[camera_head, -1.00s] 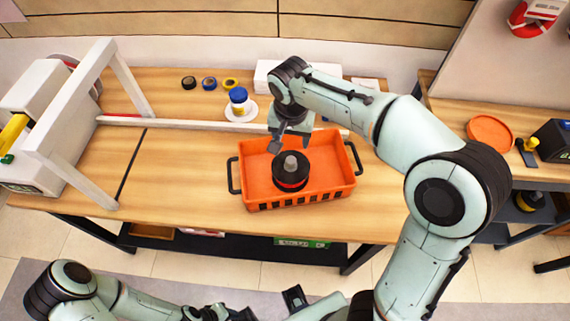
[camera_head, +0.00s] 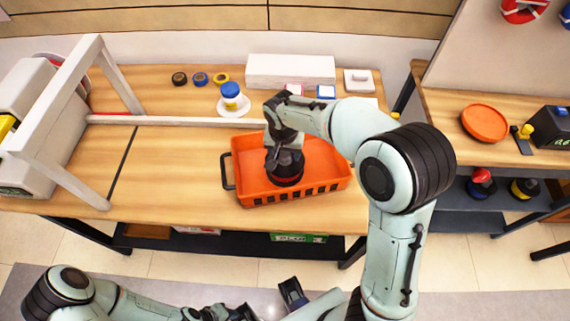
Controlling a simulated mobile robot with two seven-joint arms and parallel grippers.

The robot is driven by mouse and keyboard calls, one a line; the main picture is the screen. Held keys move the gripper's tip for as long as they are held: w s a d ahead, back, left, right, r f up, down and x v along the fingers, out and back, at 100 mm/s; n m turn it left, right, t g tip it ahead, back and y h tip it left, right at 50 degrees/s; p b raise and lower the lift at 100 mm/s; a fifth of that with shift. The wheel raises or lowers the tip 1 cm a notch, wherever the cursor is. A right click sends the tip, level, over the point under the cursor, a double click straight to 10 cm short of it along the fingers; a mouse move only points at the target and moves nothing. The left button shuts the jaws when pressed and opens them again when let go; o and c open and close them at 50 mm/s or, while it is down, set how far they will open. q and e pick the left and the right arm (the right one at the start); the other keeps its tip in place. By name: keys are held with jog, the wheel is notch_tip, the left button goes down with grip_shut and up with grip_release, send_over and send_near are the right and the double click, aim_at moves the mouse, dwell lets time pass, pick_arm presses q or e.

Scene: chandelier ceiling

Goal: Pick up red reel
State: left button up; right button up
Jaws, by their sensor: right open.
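A dark reel with a red band (camera_head: 286,181) stands in the orange basket (camera_head: 318,196) on the wooden table. My right gripper (camera_head: 284,162) points down right over the reel and hides its top. The right gripper is open, with its fingers around or just above the reel's upper part; I cannot tell if they touch it. My left arm lies low at the bottom edge, and its gripper (camera_head: 292,294) shows only in part, away from the table, so its opening is unclear.
A white frame (camera_head: 75,175) stands at the left. A blue-lidded jar (camera_head: 231,97), several tape rolls (camera_head: 200,79) and a white box (camera_head: 290,70) are behind the basket. An orange dish (camera_head: 484,123) is on the right table.

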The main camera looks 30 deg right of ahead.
grip_shut()
dwell(1.4)
